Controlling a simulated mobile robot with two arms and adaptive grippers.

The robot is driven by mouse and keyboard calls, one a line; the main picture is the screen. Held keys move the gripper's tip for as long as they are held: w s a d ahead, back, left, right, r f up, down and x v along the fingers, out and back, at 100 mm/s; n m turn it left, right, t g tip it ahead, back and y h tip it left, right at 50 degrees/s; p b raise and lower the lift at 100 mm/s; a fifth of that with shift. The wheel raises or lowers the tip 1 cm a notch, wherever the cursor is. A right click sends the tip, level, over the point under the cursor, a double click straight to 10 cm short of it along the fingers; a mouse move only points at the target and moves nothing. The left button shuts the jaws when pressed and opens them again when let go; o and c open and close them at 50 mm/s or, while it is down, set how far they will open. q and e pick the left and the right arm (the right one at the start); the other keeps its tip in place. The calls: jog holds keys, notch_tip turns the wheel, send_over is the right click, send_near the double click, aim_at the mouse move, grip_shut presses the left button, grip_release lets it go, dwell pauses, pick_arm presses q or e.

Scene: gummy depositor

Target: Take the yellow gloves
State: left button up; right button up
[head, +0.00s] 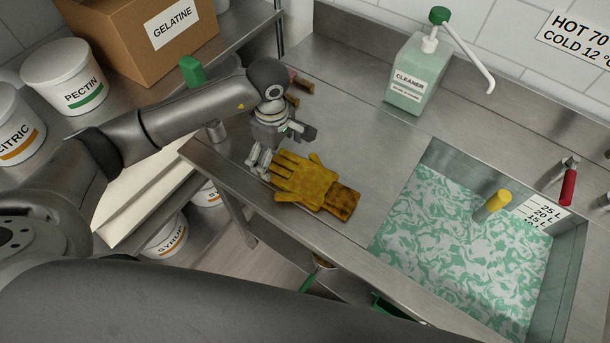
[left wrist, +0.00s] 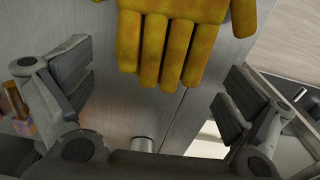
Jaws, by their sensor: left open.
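The yellow gloves (head: 305,183) lie flat on the steel counter (head: 335,130), left of the sink. Their fingers point left towards my left gripper, and the cuff end is darker and stained. My left gripper (head: 280,151) is open and empty at the finger end of the gloves. In the left wrist view the glove fingers (left wrist: 170,45) show at the top, ahead of and between the spread fingers of my left gripper (left wrist: 152,95). I cannot tell from the pictures whether a fingertip touches the gloves. My right gripper is in neither view.
The sink (head: 460,250) to the right holds green-white foamy liquid with a yellow-topped thing in it. A cleaner bottle (head: 417,75) with a pump stands at the back. A gelatine box (head: 140,40) and pectin bucket (head: 65,75) stand at left.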

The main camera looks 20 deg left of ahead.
aim_at(280, 161)
pick_arm(q)
notch_tip(280, 161, down, 3)
jog(key=shift+d+f+p, duration=0.1)
jog(key=shift+f+p, duration=0.1)
jog(key=shift+p, duration=0.55)
jog(key=shift+f, duration=0.3)
jog(key=shift+c, duration=0.4)
jog(key=c, duration=0.7)
jog(key=shift+w+r, duration=0.1)
jog(key=shift+r, duration=0.05)
jog(key=shift+c, duration=0.2)
